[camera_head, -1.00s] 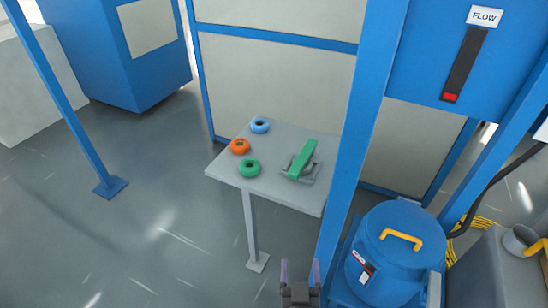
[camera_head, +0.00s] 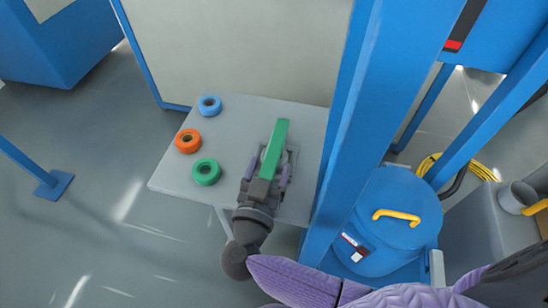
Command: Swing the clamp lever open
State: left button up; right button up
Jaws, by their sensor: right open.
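The clamp has a long green lever (camera_head: 275,146) on a grey base (camera_head: 291,157), at the right part of the small grey table in the head view. The lever lies pointing away from me and slightly right. My right gripper (camera_head: 269,168) is open over the near end of the clamp, one finger on each side of the lever. I cannot tell whether the fingers touch it. The gripper hides the near part of the clamp. My left gripper is out of view.
Blue (camera_head: 210,106), orange (camera_head: 188,141) and green (camera_head: 206,172) rings lie on the left of the table (camera_head: 240,122). A blue upright post (camera_head: 350,130) stands close on the table's right. A blue drum (camera_head: 385,235) with a yellow handle is further right.

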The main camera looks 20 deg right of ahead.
jog(key=shift+s+a+r, duration=0.1)
grip_shut()
dwell(1.3)
